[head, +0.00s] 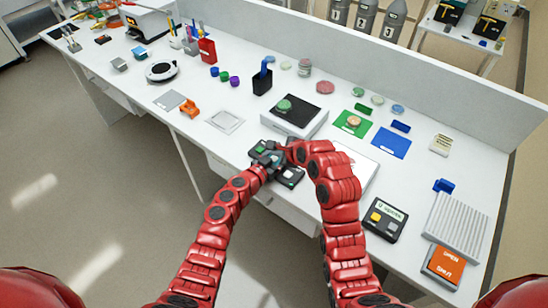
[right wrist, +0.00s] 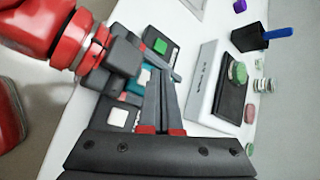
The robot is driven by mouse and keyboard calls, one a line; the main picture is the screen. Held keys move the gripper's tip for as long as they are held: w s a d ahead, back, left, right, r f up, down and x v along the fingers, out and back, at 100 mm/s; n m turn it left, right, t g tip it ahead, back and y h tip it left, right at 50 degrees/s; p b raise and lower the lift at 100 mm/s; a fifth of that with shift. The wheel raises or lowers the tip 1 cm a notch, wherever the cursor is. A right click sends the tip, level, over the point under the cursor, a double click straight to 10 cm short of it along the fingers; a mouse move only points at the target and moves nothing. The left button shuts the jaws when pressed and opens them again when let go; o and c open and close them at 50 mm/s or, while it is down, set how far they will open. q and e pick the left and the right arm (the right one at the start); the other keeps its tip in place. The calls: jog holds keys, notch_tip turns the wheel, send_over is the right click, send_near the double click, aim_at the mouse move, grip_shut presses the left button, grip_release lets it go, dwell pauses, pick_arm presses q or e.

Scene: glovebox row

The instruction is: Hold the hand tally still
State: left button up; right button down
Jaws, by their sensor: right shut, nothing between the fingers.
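A dark device that seems to be the hand tally lies near the bench's front edge, largely hidden by my grippers. In the right wrist view a green patch (right wrist: 160,47), a teal part (right wrist: 145,77) and a pale square (right wrist: 118,118) show around the grippers; I cannot tell whether all belong to one device. My left gripper (head: 266,160) is low over it, its fingers on either side of the teal part; whether they grip it is unclear. My right gripper (right wrist: 174,126) is shut and empty, its fingertips close to the left gripper; contact is unclear.
A grey box with a black top (head: 295,116) stands just behind the grippers. A black device with a yellow button (head: 384,219) lies to the right, near a ribbed grey tray (head: 457,228). A silver square plate (head: 225,121) and an orange piece (head: 189,108) lie to the left.

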jog(key=shift+f, duration=0.1)
dwell(0.6)
jog(key=shift+f, duration=0.35)
jog(key=shift+f, duration=0.35)
dwell(0.5)
dwell(0.4)
jog(key=shift+r, duration=0.85)
jog(key=shift+r, duration=2.5)
dwell(0.3)
